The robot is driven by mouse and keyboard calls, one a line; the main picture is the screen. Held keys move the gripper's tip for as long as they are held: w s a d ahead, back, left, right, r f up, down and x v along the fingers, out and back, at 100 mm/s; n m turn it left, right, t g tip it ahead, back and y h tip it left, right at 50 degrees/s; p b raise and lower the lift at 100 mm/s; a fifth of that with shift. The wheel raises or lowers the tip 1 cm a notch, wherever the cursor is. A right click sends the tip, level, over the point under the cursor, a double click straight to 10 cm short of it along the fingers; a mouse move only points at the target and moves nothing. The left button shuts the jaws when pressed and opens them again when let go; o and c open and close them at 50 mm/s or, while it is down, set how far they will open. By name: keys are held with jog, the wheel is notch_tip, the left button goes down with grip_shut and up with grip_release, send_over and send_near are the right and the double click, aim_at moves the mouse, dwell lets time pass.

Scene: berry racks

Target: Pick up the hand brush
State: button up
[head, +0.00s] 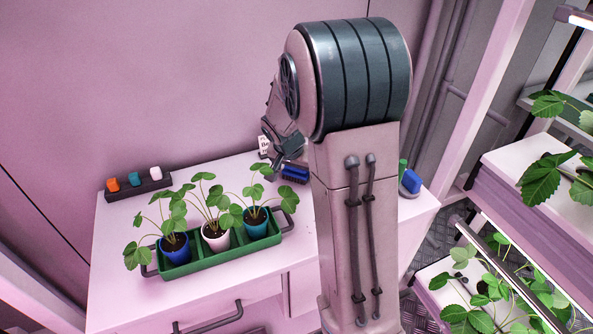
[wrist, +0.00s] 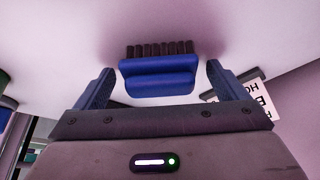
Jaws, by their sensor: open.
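The hand brush (wrist: 158,77) has a blue body and a row of dark bristles. In the wrist view it is on the white tabletop, body towards me and bristles on the far side. My gripper (wrist: 159,69) is open, with one blue finger on each side of the brush. A gap shows between the brush and each finger. In the head view my gripper (head: 284,158) is low over the back of the table, and the brush (head: 294,174) shows partly beside it. My arm hides part of the table there.
A green tray (head: 208,257) with three potted plants stands on the white table (head: 120,290) in front. A dark holder (head: 138,188) with coloured pieces is at the left. A small sign (wrist: 258,98) stands near the brush. A blue object (head: 411,181) is at the right. Plant racks (head: 500,165) stand far right.

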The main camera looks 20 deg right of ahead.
jog(key=shift+c, duration=0.3)
jog(key=c, duration=1.1)
jog(key=shift+r, duration=0.55)
notch_tip(320, 180, up, 3)
jog(key=shift+f, duration=0.1)
jog(key=s+d+r, duration=0.2)
jog(key=d, duration=0.1)
jog(key=s+d+r, duration=0.2)
jog(key=d, duration=0.1)
jog(key=s+d+r+b, duration=0.1)
jog(key=s+d+r, duration=0.1)
jog(key=d+r, duration=0.1)
jog(key=shift+d, duration=0.5)
